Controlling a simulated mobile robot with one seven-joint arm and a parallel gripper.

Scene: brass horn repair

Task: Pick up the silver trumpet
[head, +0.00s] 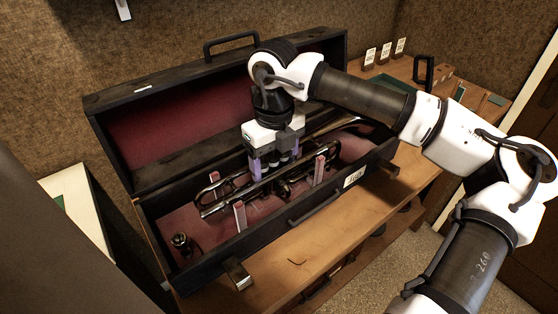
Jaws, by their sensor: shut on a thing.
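The silver trumpet (219,206) lies lengthwise in the open black case (226,252), which has a dark red lining. It shows a dull, brownish metal sheen, and its bell end points to the upper right. My gripper (269,170) reaches down into the case from above, with its purple-sided fingers shut on the middle of the trumpet. The trumpet is still low, between the upright supports (240,216) in the case. Part of its middle is hidden behind the fingers. I cannot tell whether it touches the supports.
The case stands on a wooden bench (290,262); its lid (180,118) is raised behind my gripper. A small dark piece (181,243) stands in the case's left end. Small labelled blocks (385,52) stand at the back right. The case's front wall is close to the trumpet.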

